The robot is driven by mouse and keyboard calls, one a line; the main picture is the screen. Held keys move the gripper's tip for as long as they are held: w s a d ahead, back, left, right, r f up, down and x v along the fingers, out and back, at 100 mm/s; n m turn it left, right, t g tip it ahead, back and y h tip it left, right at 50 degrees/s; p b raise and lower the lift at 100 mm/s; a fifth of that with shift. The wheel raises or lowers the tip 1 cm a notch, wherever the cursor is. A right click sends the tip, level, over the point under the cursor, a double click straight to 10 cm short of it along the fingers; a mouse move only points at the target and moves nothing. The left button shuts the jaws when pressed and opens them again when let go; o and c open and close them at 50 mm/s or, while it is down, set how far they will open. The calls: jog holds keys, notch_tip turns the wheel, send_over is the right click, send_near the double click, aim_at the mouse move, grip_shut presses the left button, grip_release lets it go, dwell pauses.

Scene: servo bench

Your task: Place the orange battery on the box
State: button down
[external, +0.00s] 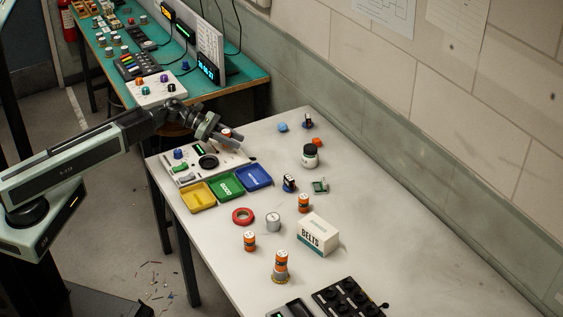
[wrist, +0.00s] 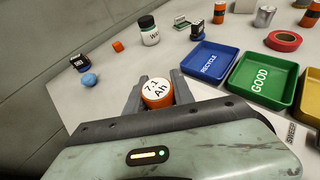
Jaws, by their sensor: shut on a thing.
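My gripper (external: 234,141) is shut on an orange battery (external: 226,132), above the far end of the white bench near the control panel. In the wrist view my gripper (wrist: 158,91) has a finger on each side of the orange battery (wrist: 157,92), whose white top reads "7.1 Ah". The white and teal box (external: 318,235) marked BELTS stands on the bench, well to the lower right of my gripper.
Yellow (external: 197,196), green (external: 226,187) and blue (external: 254,177) trays lie beside the control panel (external: 187,172). The bench's right side is clear.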

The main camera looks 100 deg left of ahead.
jog(key=shift+s+d+r, duration=0.2)
jog(key=shift+s+d, duration=1.05)
jog(key=shift+s, duration=0.3)
